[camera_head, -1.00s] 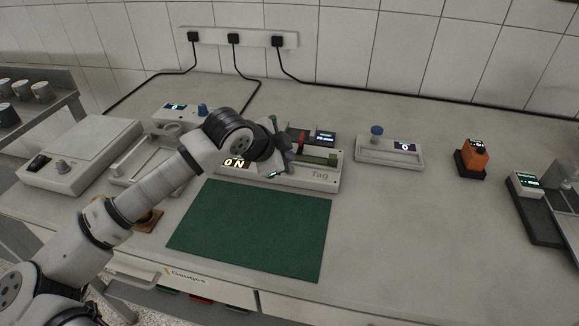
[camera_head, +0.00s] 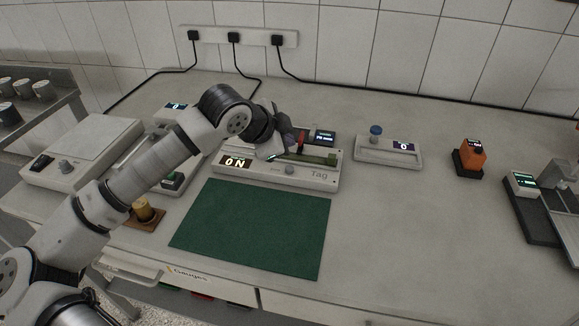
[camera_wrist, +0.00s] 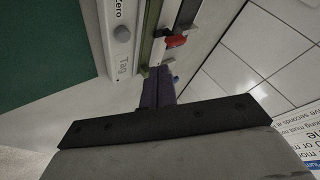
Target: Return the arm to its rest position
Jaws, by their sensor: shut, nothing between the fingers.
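My arm reaches from the lower left across the bench in the head view. My gripper (camera_head: 287,130) is at the back of the grey device marked "Tag" (camera_head: 322,178), and its fingers are partly hidden by the wrist. In the wrist view my gripper's dark purple fingers (camera_wrist: 160,84) are together with nothing between them. The device also shows there (camera_wrist: 122,50), with a red part (camera_wrist: 176,41) on it beyond the fingertips. From these views I cannot tell whether the fingers touch the device.
A green mat (camera_head: 255,228) lies in front of the device. A brass cylinder (camera_head: 143,210) stands on a brown base below my arm. A grey gauge with a blue knob (camera_head: 388,156) and an orange device (camera_head: 470,154) stand to the right. The front right bench is clear.

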